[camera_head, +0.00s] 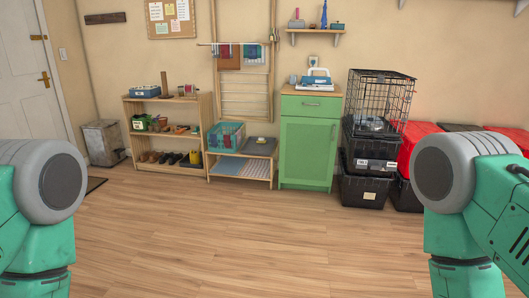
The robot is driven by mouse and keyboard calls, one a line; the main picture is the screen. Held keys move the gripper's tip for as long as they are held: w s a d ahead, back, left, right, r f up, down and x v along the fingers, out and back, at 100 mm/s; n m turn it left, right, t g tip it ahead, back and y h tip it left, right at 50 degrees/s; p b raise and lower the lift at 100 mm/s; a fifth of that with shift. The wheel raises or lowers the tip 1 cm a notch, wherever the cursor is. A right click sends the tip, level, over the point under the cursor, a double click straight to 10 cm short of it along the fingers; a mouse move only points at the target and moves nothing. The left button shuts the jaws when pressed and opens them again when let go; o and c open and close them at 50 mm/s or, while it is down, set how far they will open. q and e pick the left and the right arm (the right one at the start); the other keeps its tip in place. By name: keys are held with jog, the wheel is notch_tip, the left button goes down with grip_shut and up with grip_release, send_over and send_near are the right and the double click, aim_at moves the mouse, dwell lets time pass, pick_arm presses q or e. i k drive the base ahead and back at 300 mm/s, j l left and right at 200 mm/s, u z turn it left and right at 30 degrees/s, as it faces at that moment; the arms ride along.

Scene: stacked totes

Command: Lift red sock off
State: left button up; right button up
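Several small cloths hang from a wall-mounted drying rack (205,44) at the back, left of centre. Among them are a brownish-red cloth (229,62) and teal, dark red and blue pieces. They are too small for me to tell which one is a red sock. My teal and grey arm links fill the lower left and lower right corners. Neither gripper shows. Both arms are far from the drying rack, with open floor between.
A shoe shelf (133,110), a low bench with a teal basket (227,136) and a green cabinet (308,150) line the wall. A wire crate (380,98) stands on stacked black totes (363,190), beside red-lidded totes (417,132). The wooden floor ahead is clear.

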aim_at(227, 141)
jog(key=i+z, duration=0.35)
jog(key=i, duration=1.55)
jog(key=i+u, duration=0.2)
jog(key=i, duration=0.45)
jog(key=i+u, duration=0.25)
jog(key=i, duration=0.45)
jog(key=i+l+u, duration=0.2)
jog(key=i, duration=0.45)
jog(key=i+j+z, duration=0.2)
jog(key=i, duration=0.35)
jog(key=i+j+z, duration=0.15)
jog(key=i, duration=0.35)
jog(key=i+j+z, duration=0.2)
jog(key=i, duration=0.35)
